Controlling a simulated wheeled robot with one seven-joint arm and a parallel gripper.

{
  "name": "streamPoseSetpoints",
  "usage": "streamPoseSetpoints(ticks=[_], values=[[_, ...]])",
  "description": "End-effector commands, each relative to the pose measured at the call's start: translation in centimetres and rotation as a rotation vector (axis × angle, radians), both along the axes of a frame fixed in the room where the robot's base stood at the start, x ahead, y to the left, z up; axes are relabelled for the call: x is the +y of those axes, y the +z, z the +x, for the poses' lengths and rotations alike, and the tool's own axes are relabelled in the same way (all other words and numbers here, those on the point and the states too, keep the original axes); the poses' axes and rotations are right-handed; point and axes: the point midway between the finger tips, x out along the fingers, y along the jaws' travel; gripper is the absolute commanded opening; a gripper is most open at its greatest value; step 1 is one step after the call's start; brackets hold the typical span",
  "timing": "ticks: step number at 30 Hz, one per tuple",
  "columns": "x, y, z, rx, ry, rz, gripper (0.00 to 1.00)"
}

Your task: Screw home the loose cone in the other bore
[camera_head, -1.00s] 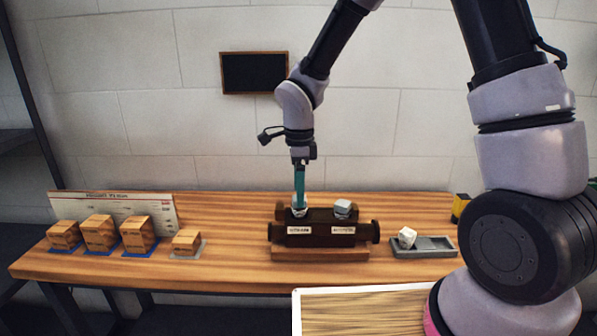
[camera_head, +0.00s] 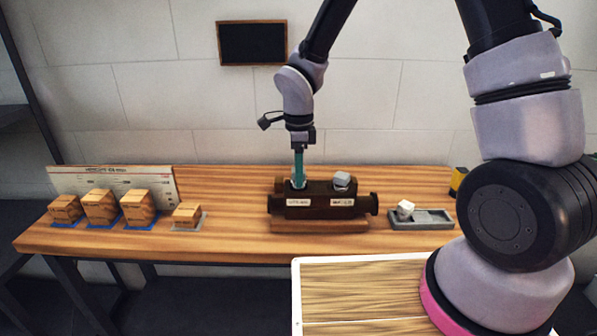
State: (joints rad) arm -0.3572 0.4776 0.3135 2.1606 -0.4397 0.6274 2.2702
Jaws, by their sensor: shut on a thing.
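A dark brown block (camera_head: 325,211) with two bores in its top stands on a wooden base on the bench. A small pale piece (camera_head: 298,185), which looks like the cone, sits at the left bore, mostly hidden by my fingers. My gripper (camera_head: 298,181) points straight down over this bore, its teal fingers shut on the piece. Whether the piece is fully seated cannot be told. A grey, block-like piece (camera_head: 341,180) stands at the right bore, apart from my gripper. Two pale labels on the block's front are too blurred to read.
A grey tray (camera_head: 432,218) right of the block holds a white faceted piece (camera_head: 405,207). Several wooden cubes (camera_head: 100,207) stand at the left before a printed board (camera_head: 150,179). The bench front is clear.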

Motion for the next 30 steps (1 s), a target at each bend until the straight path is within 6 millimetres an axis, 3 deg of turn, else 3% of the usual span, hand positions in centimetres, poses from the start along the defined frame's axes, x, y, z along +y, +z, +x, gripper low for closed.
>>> streamPoseSetpoints(ticks=[6,16,24,30], values=[[0.09,0.03,-0.06,-0.001,-0.268,-0.001,0.0],[0.05,0.04,-0.01,-0.001,-0.329,0.0,0.0],[0.11,0.05,-0.04,-0.001,-0.635,0.001,0.0],[0.02,0.05,0.03,-0.001,-0.668,0.001,0.0]])
